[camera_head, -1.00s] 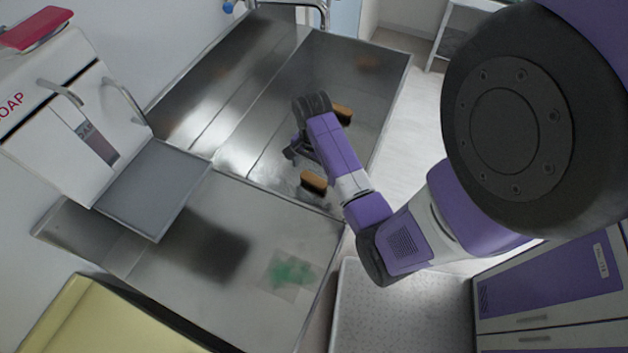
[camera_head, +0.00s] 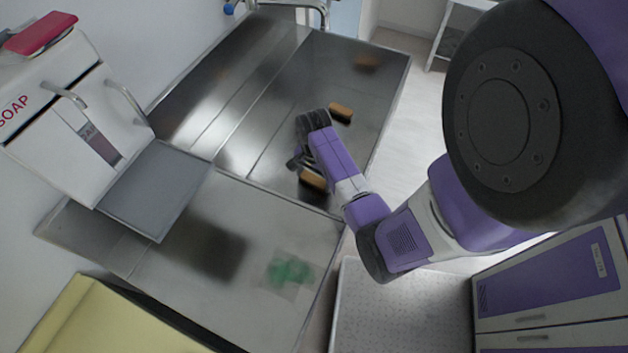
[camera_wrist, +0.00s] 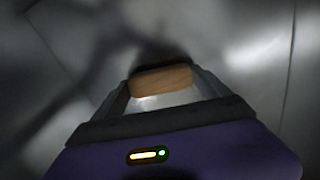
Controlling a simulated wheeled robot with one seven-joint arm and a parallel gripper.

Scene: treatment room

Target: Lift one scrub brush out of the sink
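The far brush (camera_head: 340,112) lies clear of my arm. The near brush (camera_head: 312,181) is partly covered by my gripper (camera_head: 303,166), which is down in the sink right at it. In the wrist view, the near brush (camera_wrist: 161,80) lies across the space at the tips of my gripper (camera_wrist: 163,88). The fingers are spread apart, one towards each end of the brush. I see no clear contact between fingers and brush. The brush's underside is hidden.
A steel counter (camera_head: 190,285) with a green patch (camera_head: 290,270) adjoins the sink. A soap dispenser (camera_head: 75,115) with a grey tray (camera_head: 155,190) stands at the left. The faucet (camera_head: 322,15) is at the sink's far end. The sink's right rim is close to my arm.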

